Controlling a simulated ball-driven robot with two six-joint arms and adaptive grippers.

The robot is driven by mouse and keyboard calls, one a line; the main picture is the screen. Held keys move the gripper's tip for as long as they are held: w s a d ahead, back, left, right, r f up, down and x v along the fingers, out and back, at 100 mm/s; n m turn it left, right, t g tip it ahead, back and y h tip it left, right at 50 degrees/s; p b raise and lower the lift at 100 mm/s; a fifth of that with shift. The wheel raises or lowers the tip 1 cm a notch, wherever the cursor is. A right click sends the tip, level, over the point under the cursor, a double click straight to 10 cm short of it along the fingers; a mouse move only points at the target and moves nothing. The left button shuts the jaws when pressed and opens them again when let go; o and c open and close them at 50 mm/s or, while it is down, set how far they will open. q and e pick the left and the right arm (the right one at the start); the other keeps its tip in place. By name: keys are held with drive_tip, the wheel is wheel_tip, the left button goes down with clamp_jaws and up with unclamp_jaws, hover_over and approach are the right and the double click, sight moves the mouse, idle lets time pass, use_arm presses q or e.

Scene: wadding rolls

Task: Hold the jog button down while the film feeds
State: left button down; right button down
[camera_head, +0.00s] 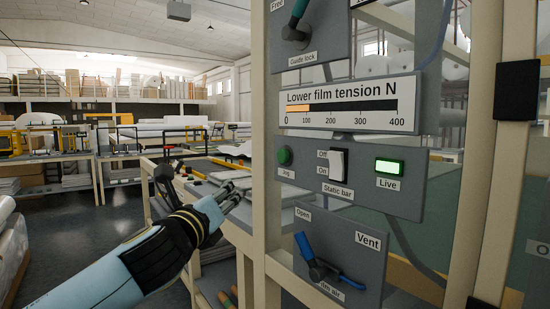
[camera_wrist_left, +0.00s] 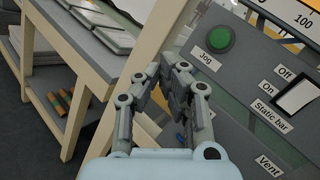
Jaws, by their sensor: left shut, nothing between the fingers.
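The green round jog button (camera_head: 284,156) sits on the grey control panel (camera_head: 408,201), above its Jog label. It also shows in the left wrist view (camera_wrist_left: 217,40), uncovered. My left gripper (camera_head: 240,186) is shut and empty, below and to the left of the button in the head view, apart from it. In the left wrist view its fingers (camera_wrist_left: 181,68) are together, left of and below the button. The film tension gauge (camera_head: 350,105) has a short orange bar near 100. A green Live lamp (camera_head: 389,167) is lit. My right gripper is not in view.
The static bar switch (camera_head: 337,163) is right of the button. The blue vent lever (camera_head: 306,247) is below it, and the guide lock lever (camera_head: 295,28) above. A cream frame post (camera_head: 258,160) stands just left of the panel. A workbench (camera_wrist_left: 88,45) is at left.

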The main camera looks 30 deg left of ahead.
sight(283, 156)
use_arm(q)
wheel_tip(283, 156, up, 8)
drive_tip(key=t+p, duration=0.1)
drive_tip(key=shift+f+m+t, duration=0.25)
drive_tip(key=shift+m+t, duration=0.05)
drive_tip(key=shift+m, duration=0.1)
drive_tip(key=shift+d, duration=0.1)
drive_tip(key=w+d+p, duration=0.1)
drive_tip(key=w+d, duration=0.2)
drive_tip(key=w, duration=0.5)
drive_tip(key=shift+d, duration=0.2)
idle(0.9)
drive_tip(key=shift+w, duration=0.15)
drive_tip(key=shift+w+d+p, duration=0.15)
drive_tip(key=shift+w+p, duration=0.15)
drive_tip(key=shift+p, duration=0.05)
